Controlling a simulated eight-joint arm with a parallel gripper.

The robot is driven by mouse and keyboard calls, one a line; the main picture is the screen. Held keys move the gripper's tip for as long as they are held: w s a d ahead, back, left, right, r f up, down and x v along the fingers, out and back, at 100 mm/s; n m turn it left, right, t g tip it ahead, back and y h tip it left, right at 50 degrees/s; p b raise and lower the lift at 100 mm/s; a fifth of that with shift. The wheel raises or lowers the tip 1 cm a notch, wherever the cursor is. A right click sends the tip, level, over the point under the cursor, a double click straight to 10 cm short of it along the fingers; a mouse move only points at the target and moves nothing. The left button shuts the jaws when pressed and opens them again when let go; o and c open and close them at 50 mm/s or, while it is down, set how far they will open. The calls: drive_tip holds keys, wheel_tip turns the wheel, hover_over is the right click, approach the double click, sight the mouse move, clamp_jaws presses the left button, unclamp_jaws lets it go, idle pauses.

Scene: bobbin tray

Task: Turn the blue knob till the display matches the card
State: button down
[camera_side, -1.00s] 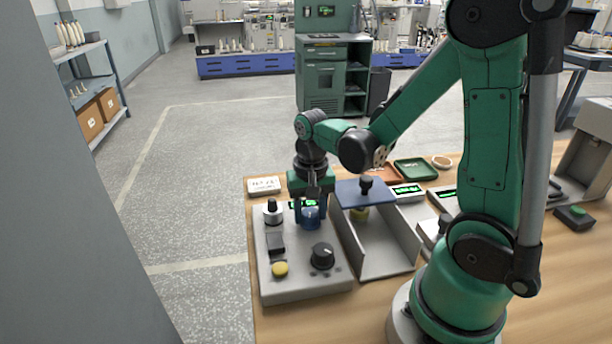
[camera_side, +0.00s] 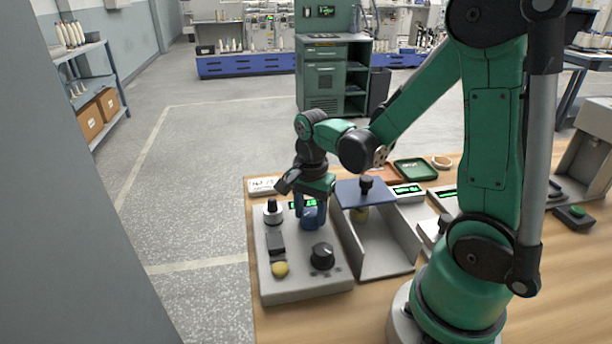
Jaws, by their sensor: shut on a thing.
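The blue knob (camera_side: 311,217) stands at the back right of the grey control panel (camera_side: 308,285). My gripper (camera_side: 311,208) is over it, pointing down, with its jaws shut on the knob. The green-lit display (camera_side: 297,204) sits at the panel's back, partly covered by my gripper, and its digits are too small to read. A white card (camera_side: 261,185) stands behind the panel at the left. Its print is too small to read, and my gripper's body covers its right part.
The panel also carries a black-and-silver knob (camera_side: 273,211), a black switch (camera_side: 275,243), a yellow button (camera_side: 280,269) and a black dial (camera_side: 322,256). A grey open holder with a blue top plate (camera_side: 364,192) stands close at the right. A green tray (camera_side: 416,169) lies behind.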

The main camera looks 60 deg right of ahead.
sight(310, 212)
idle(0.3)
drive_tip(key=shift+c, duration=1.8)
unclamp_jaws()
drive_tip(key=shift+r, duration=2.85)
